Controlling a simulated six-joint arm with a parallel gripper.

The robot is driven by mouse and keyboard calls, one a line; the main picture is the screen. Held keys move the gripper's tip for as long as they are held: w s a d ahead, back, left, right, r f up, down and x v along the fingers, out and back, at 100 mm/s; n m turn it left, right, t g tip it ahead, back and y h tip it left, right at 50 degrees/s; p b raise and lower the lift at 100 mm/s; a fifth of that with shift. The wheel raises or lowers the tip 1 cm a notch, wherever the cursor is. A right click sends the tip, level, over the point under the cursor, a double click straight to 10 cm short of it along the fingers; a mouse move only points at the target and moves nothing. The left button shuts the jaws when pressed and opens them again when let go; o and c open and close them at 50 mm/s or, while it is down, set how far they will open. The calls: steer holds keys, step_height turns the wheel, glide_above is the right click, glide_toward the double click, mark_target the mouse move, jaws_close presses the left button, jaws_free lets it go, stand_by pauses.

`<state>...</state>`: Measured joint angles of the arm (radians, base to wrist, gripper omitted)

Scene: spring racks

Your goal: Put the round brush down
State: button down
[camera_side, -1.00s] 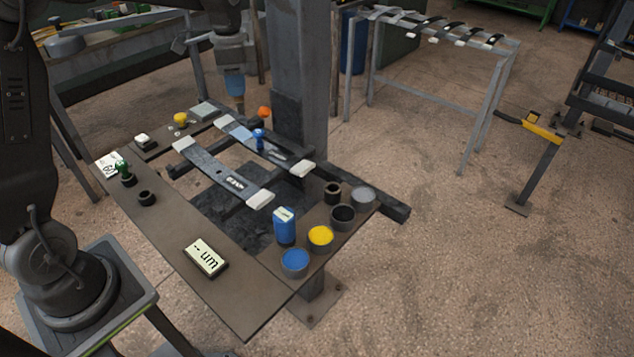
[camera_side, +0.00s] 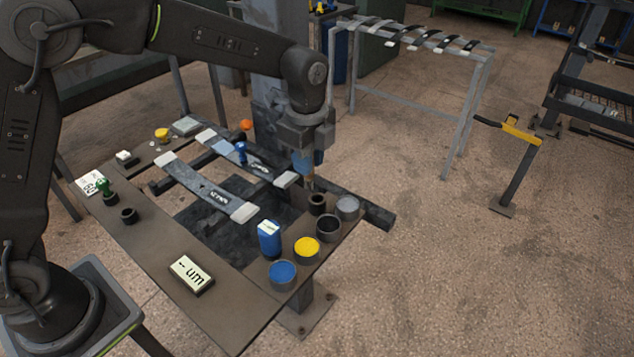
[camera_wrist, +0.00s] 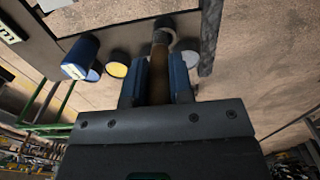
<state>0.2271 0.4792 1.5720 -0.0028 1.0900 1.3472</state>
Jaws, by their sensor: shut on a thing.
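My gripper (camera_side: 308,165) has blue fingers and is above the right end of the table. It is shut on the round brush, whose brown wooden handle (camera_wrist: 159,78) shows between the fingers in the wrist view. The brush (camera_side: 310,185) points down, roughly upright, at a small black cup (camera_side: 317,205). In the wrist view its far end overlaps the cup's opening. I cannot tell whether the tip is inside the cup or just above it; the bristles are not clearly visible.
Close to the cup stand a grey can (camera_side: 347,207), a dark can (camera_side: 328,229), a yellow can (camera_side: 307,248), a blue can (camera_side: 282,273) and a blue box-like container (camera_side: 269,238). Two spring strips (camera_side: 207,188) lie left of my gripper, with a blue-handled stamp (camera_side: 240,151) on one.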

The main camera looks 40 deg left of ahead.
steer(key=shift+w+d+f, duration=0.1)
steer(key=shift+d+f, duration=0.2)
steer(key=shift+f, duration=0.55)
steer(key=shift+w+d+f, duration=0.1)
steer(key=shift+d+f, duration=0.2)
steer(key=shift+f, duration=0.55)
steer(key=shift+d+f, duration=0.3)
steer(key=shift+f, duration=0.55)
steer(key=shift+f, duration=0.15)
steer(key=c, duration=1)
jaws_free()
step_height(320, 180, up, 12)
steer(key=shift+r, duration=0.25)
